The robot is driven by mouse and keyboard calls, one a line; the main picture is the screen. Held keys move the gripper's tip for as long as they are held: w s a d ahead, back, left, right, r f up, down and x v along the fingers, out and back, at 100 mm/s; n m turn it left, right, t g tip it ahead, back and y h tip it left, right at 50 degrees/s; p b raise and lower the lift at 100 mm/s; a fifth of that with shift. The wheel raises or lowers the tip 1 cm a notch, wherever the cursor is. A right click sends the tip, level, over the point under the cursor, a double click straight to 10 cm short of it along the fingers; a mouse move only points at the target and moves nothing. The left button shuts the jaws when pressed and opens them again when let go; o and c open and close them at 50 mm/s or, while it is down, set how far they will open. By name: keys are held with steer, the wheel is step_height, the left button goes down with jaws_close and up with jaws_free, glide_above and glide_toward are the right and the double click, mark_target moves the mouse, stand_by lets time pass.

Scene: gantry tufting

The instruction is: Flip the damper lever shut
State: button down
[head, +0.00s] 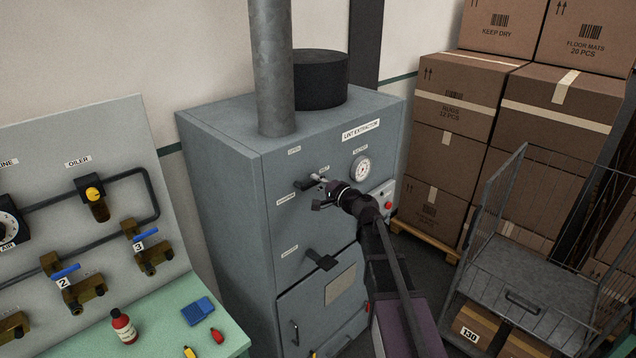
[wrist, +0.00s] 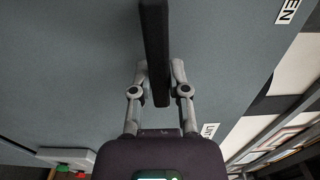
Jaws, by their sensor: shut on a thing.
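The damper lever (head: 303,185) is a short black handle on the upper front of the grey lint extractor cabinet (head: 235,185). In the head view it lies roughly sideways, below the small labels at the cabinet's top. In the wrist view the lever (wrist: 154,40) is a long dark bar running between the fingers. My gripper (head: 321,181) reaches it from the right and is shut on it. In the wrist view both grey fingers of the gripper (wrist: 159,76) flank the bar's near end. The lever's pivot is not clear in either view.
A round gauge (head: 361,168) and a panel with a red button (head: 388,205) are right of the lever. A second black handle (head: 322,259) is below. A wire cart (head: 535,270) and stacked boxes (head: 450,145) stand right. A green bench (head: 185,335) stands left.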

steer(key=c, duration=0.6)
jaws_free()
steer(key=shift+w, duration=0.15)
steer(key=shift+s, duration=0.25)
steer(key=v, duration=1.1)
steer(key=shift+s+d, duration=0.25)
steer(key=shift+d, duration=0.1)
